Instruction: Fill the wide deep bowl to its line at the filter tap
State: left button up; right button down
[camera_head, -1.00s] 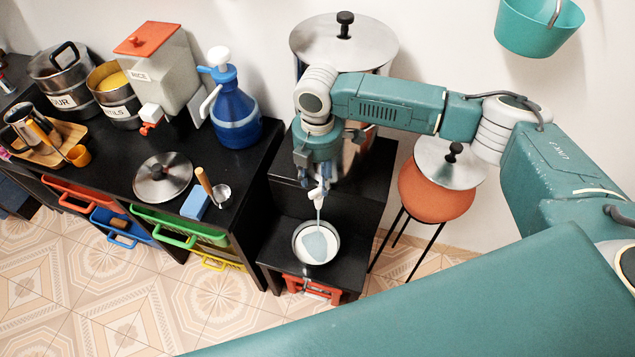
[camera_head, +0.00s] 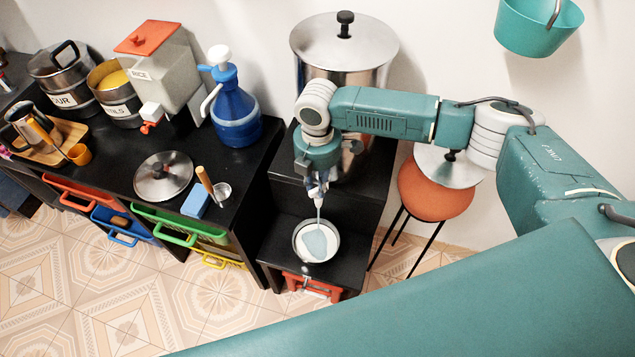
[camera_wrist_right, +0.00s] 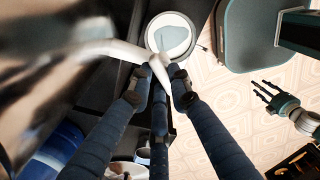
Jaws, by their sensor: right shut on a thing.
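The wide deep bowl (camera_head: 299,243) stands on the low black step under the steel filter vessel (camera_head: 345,72). A thin pale stream runs from the tap down into it, and pale liquid shows inside. It also shows in the right wrist view (camera_wrist_right: 152,30); its fill line cannot be made out. My right gripper (camera_head: 317,188) is above the bowl, at the tap. In the right wrist view its fingers (camera_wrist_right: 160,82) are closed around the white tap piece (camera_wrist_right: 157,65). My left gripper (camera_wrist_right: 271,96) is open and empty, away to the right in that view.
The black counter (camera_head: 120,185) at left holds a blue pump jug (camera_head: 236,115), a steel lid (camera_head: 163,177) and a rice dispenser (camera_head: 165,75). Floor in front is clear.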

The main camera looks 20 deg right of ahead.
jog(key=shift+r+m+p, duration=0.2)
jog(key=shift+m+p, duration=0.3)
jog(key=shift+p, duration=0.3)
jog(key=m+p, duration=0.4)
jog(key=p, duration=0.1)
jog(key=shift+d+m, duration=0.15)
jog(key=shift+m, duration=0.15)
jog(key=m+p, duration=0.2)
jog(key=shift+m+p, duration=0.4)
jog(key=shift+f+m+p, duration=0.1)
jog(key=shift+m+p, duration=0.35)
jog(key=shift+m, duration=0.15)
jog(key=shift+d, duration=0.1)
jog(key=c, duration=1.6)
grip_release()
